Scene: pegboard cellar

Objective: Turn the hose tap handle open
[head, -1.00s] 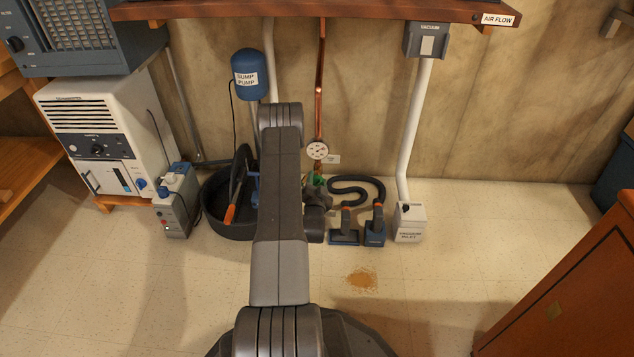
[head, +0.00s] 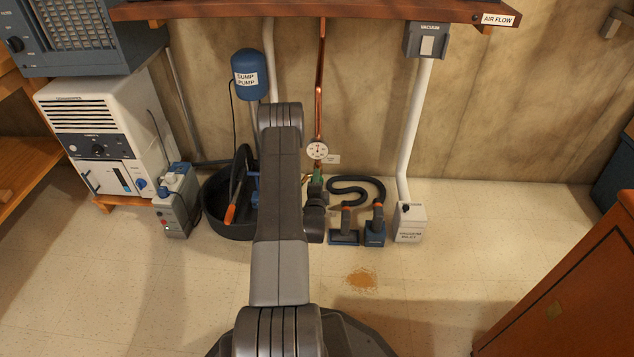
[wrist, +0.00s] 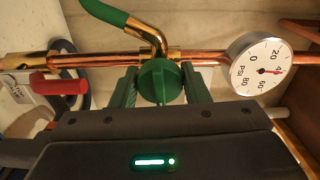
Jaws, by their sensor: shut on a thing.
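The hose tap handle (wrist: 160,82) is a round green knob on a horizontal copper pipe (wrist: 90,60) in the wrist view. My gripper (wrist: 161,88) is shut on it, with one green finger on each side of the knob. A brass spout with a green hose (wrist: 105,12) rises from the pipe just behind the handle. In the head view my gripper (head: 316,186) is at the foot of the copper pipe (head: 319,85), below the gauge. The arm and gripper hide most of the tap there.
A round pressure gauge (wrist: 262,68) sits close to the right finger; its needle is near 40. A red grip (wrist: 60,85) is at left. In the head view, a black tub (head: 228,225) stands left, vacuum tools (head: 375,230) right, and a brown patch (head: 361,280) marks open floor.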

